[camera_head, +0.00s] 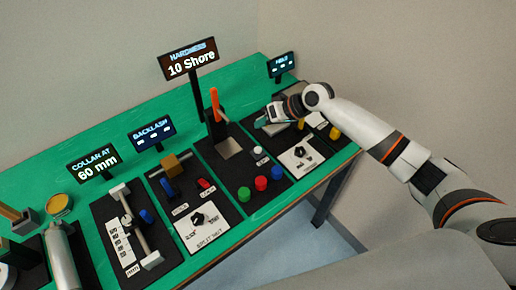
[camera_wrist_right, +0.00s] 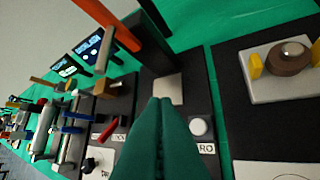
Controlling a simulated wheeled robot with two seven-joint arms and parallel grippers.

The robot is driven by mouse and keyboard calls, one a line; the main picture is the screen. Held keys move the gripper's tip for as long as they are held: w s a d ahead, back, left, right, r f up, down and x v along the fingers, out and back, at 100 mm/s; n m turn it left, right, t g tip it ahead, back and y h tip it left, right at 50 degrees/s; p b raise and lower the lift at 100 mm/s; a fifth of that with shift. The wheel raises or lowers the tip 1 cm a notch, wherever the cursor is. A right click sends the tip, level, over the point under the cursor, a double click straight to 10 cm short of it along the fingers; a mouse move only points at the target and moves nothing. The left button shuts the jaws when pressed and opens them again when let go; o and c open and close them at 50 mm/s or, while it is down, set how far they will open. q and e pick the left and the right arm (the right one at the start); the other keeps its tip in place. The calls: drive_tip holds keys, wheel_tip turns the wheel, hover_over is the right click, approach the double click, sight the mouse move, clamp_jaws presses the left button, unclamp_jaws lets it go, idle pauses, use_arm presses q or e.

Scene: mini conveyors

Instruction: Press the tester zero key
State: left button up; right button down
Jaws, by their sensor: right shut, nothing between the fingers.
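The hardness tester has an upright post with an orange lever (camera_head: 214,104) and a display reading "10 Shore" (camera_head: 190,63). Its white round key (camera_head: 258,150) sits on the tester's black panel, above the green button. In the right wrist view the white key (camera_wrist_right: 199,127) lies just right of my fingers, with a label ending in "RO" (camera_wrist_right: 207,148) partly hidden by them. My right gripper (camera_head: 260,123) is shut and empty, with dark green fingers. It hovers above and to the right of the key in the head view, apart from it. My left gripper is out of view.
Green (camera_head: 245,197), red (camera_head: 260,183) and blue (camera_head: 276,173) buttons stand close below the key. A panel with a black knob (camera_head: 299,152) and yellow parts lies to the right. Backlash (camera_head: 151,133) and collar displays (camera_head: 92,166) stand to the left.

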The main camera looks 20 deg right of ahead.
drive_tip(key=b, duration=0.7)
hover_over(256, 148)
drive_tip(key=s+d, duration=0.1)
drive_tip(key=d, duration=0.1)
wheel_tip(256, 148, down, 7)
drive_tip(key=shift+s+a+r, duration=0.1)
drive_tip(key=shift+f, duration=0.95)
drive_tip(key=shift+f, duration=0.15)
idle(0.4)
drive_tip(key=shift+f+b, duration=0.3)
drive_tip(key=shift+f+b, duration=0.3)
drive_tip(key=shift+f, duration=0.25)
idle(0.6)
drive_tip(key=shift+r, duration=0.15)
drive_tip(key=shift+r+p, duration=0.8)
drive_tip(key=shift+p, duration=0.15)
